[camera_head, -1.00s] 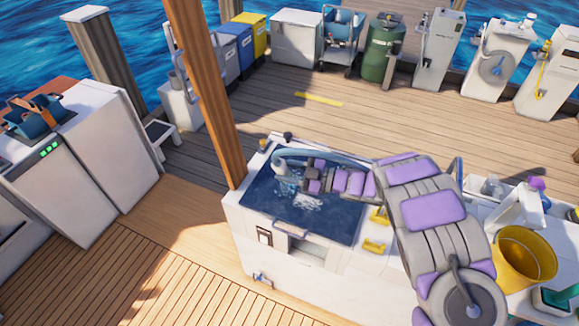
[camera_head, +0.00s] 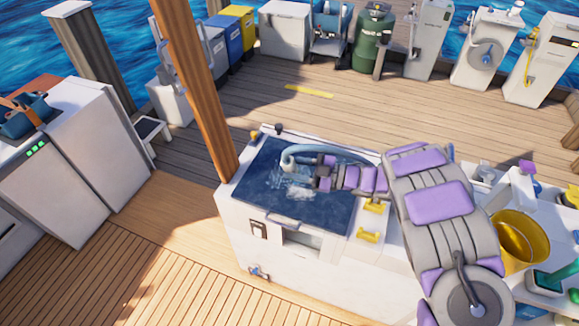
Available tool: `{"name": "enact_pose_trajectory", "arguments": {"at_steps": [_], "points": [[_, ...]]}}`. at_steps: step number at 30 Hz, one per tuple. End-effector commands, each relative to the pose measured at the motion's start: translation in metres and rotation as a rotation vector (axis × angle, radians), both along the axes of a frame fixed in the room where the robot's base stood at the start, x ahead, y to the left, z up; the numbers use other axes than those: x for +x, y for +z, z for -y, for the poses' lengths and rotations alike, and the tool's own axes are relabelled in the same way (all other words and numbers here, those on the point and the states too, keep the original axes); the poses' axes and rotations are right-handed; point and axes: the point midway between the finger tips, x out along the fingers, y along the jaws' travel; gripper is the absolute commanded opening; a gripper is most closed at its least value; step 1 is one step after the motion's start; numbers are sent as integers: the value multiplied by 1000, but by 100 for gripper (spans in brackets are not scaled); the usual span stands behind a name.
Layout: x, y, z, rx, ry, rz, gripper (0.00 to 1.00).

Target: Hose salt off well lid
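The well lid (camera_head: 325,213) is a dark blue panel on top of a white console. White salt patches (camera_head: 300,192) show near its middle, with fainter pale streaks toward the back left. My gripper (camera_head: 318,176) is over the middle of the lid, at the end of my grey and purple arm. A pale blue hose (camera_head: 291,152) curves beside and behind the gripper, and its end points down at the lid. The fingers are small and partly hidden, so their grip on the hose is unclear.
Yellow cleats (camera_head: 368,236) sit on the console right of the lid. A yellow bucket (camera_head: 520,238) stands farther right. A wooden post (camera_head: 200,95) rises at the console's back left corner. White cabinets (camera_head: 85,140) stand left. The deck between is clear.

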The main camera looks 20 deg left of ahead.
Motion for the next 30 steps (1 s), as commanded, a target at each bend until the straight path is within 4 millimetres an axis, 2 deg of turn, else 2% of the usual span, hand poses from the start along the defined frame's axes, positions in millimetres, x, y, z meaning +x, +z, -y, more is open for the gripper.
{"name": "enact_pose_trajectory", "arguments": {"at_steps": [26, 30], "points": [[-3, 1, 55, 0, -2, 2, 14], [-14, 0, 52, -3, 1, -2, 14]]}}
